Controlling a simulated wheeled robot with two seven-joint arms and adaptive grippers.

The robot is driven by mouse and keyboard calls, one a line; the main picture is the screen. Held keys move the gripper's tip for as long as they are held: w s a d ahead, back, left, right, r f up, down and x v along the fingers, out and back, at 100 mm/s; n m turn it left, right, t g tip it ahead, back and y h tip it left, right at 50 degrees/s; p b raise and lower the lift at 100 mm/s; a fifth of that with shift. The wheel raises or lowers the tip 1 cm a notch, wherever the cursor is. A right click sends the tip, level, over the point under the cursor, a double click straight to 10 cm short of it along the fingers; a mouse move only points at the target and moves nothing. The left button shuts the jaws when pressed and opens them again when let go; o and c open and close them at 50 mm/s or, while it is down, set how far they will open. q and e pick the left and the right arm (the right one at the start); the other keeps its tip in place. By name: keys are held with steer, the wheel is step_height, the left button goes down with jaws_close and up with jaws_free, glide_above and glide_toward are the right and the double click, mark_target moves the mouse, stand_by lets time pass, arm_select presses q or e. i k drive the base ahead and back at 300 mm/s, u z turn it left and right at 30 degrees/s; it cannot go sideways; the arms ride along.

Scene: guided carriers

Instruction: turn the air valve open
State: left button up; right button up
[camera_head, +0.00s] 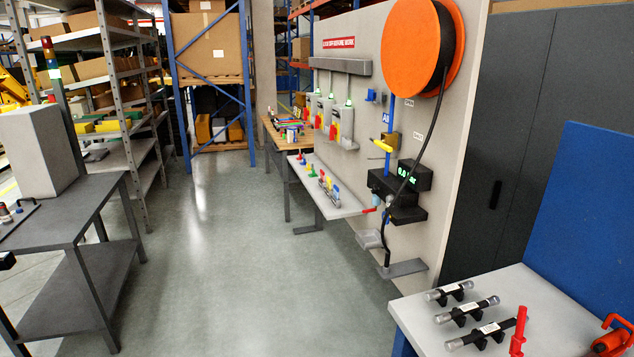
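The air valve shows on the grey wall panel right of centre, as a yellow lever (383,146) beside a yellow block, below a small blue sign (386,117). The lever points out to the left, roughly level. Below it is a black gauge box (408,174) with green digits, which seem to read zero. A small red handle (369,210) sticks out lower down, beside the black units. Neither of my grippers can be made out in the head view, and nothing touches the valve.
An orange hose reel (411,46) hangs above the valve, its black hose running down past the gauge. A grey shelf table (329,203) juts from the panel. A grey bench (470,290) stands front right, another table (75,205) at left. The floor (225,270) between is clear.

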mark_target(380, 144)
steer(key=z, duration=0.2)
steer(key=i, duration=1.9)
steer(key=z, duration=0.55)
